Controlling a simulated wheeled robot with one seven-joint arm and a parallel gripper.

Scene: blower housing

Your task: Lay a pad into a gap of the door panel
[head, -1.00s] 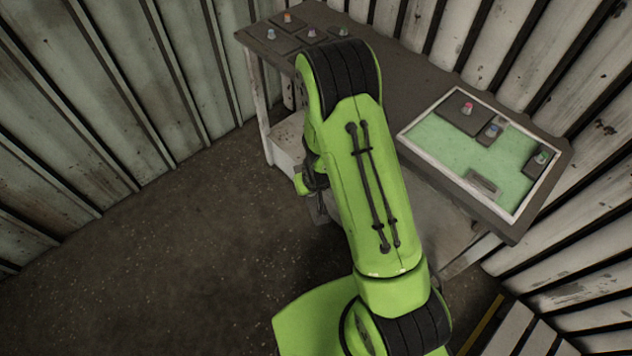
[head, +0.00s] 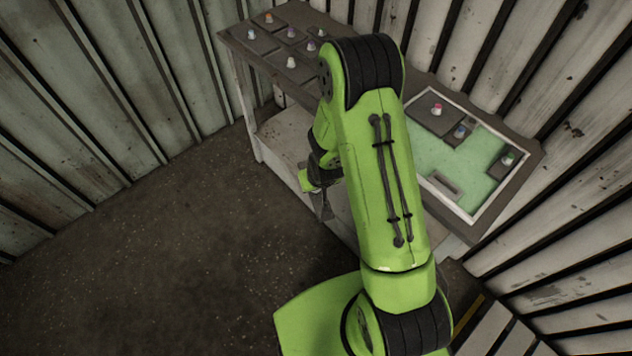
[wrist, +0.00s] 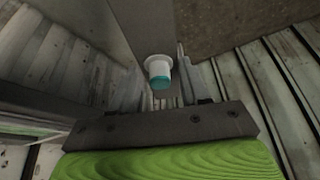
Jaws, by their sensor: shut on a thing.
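The door panel (head: 474,213) is a light-framed board with a green bed, tilted on the right of the bench in the head view. Dark pads with a red knob (head: 436,109), a blue knob (head: 460,131) and a green knob (head: 507,159) lie in it, with bare green gaps (head: 462,165) between. My gripper (head: 325,203) is left of the panel, in front of the bench, mostly hidden by my arm. It is shut on a dark piece that appears to be a pad; in the wrist view a white knob with a teal cap (wrist: 159,72) shows against a dark slab (wrist: 140,25).
Several dark pads with coloured knobs, one orange (head: 268,18) and one pale (head: 291,62), lie on the bench's left end (head: 232,37). Corrugated walls enclose the bench; open floor (head: 200,230) lies left.

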